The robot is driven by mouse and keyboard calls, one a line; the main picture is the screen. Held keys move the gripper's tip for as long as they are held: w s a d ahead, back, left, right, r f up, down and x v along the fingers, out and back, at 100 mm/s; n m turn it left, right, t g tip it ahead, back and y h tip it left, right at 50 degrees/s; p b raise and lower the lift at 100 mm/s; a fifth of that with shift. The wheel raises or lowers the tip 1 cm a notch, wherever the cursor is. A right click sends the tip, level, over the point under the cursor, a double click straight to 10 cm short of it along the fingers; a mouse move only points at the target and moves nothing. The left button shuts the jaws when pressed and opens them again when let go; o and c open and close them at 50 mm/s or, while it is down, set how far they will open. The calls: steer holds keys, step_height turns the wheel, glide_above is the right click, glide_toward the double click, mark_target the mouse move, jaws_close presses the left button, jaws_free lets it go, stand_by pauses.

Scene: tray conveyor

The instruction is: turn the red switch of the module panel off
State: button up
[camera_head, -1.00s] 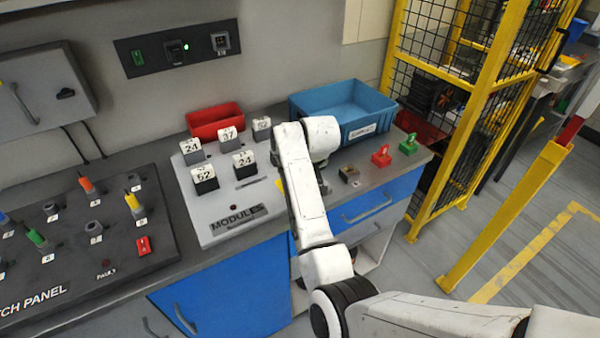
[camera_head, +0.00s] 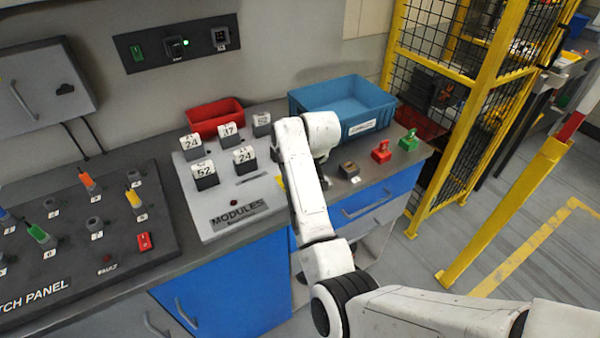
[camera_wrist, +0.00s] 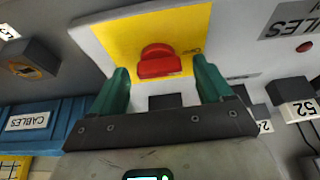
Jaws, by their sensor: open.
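The module panel (camera_head: 218,227) is a pale grey slab on the counter, marked MODULES, with numbered modules on it. In the wrist view its yellow patch (camera_wrist: 120,38) carries the red switch (camera_wrist: 158,64), a round base with a raised bar. The bar lies roughly across the picture; I cannot tell its setting. My gripper (camera_wrist: 160,66) is open, its green fingers on either side of the switch, with visible gaps. I cannot tell whether either finger touches the panel. In the head view my arm hides the switch and the gripper.
A red bin (camera_head: 214,117) and a blue bin (camera_head: 342,101) stand behind the panel. A small dark block (camera_head: 349,170), a red piece (camera_head: 381,153) and a green piece (camera_head: 409,142) sit to the right. The patch panel (camera_head: 145,195) lies to the left.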

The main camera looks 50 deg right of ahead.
steer(key=b+v, duration=0.1)
steer(key=v, duration=0.9)
steer(key=shift+s+r, duration=0.2)
steer(key=shift+r, duration=0.15)
steer(key=s+a+f+g, duration=0.1)
steer(key=s+a+f, duration=0.4)
steer(key=s, duration=0.5)
steer(key=s+a+f+n+g, duration=0.1)
steer(key=s+a+f, duration=0.4)
steer(key=s+f, duration=0.3)
steer(key=s+a+f+n+g+y, duration=0.1)
steer(key=s+a+f, duration=0.5)
steer(key=s, duration=0.6)
steer(key=shift+f, duration=0.35)
steer(key=shift+a, duration=0.1)
